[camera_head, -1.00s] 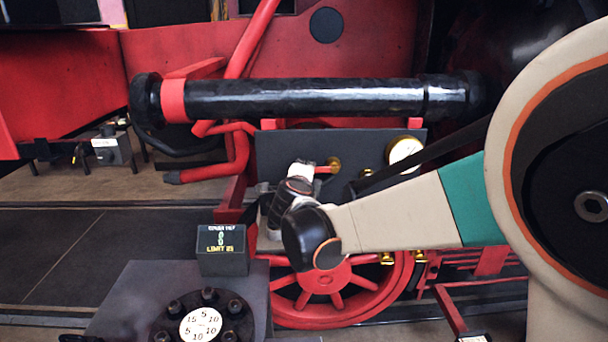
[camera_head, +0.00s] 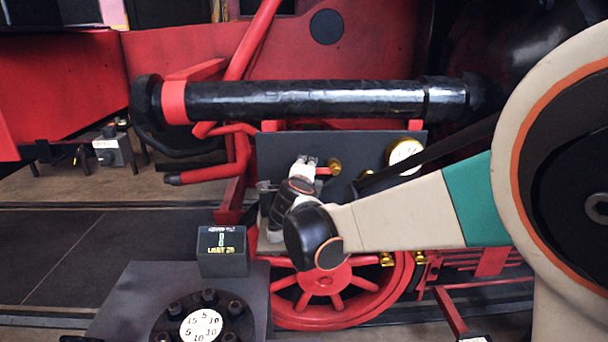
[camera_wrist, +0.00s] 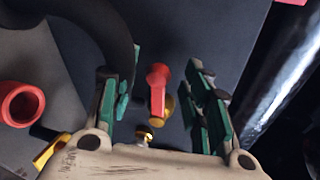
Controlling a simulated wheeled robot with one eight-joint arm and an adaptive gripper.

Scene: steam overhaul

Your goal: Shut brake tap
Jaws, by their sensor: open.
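The brake tap is a red lever on a brass fitting, mounted on the dark panel (camera_head: 285,148). In the head view its red handle (camera_head: 323,171) points left from the brass part, right beside my gripper (camera_head: 308,163). In the wrist view the red handle (camera_wrist: 157,90) lies between my two open fingers (camera_wrist: 162,105), nearer the middle, apart from both. The fingers have green pads. Brass fittings show below and beside the handle.
A round gauge (camera_head: 405,155) sits right of the tap. A thick black pipe (camera_head: 300,97) runs above the panel. A red wheel (camera_head: 325,290) is below. A red ring-ended pipe (camera_wrist: 20,103) shows at the wrist view's left. A small display box (camera_head: 221,250) stands lower left.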

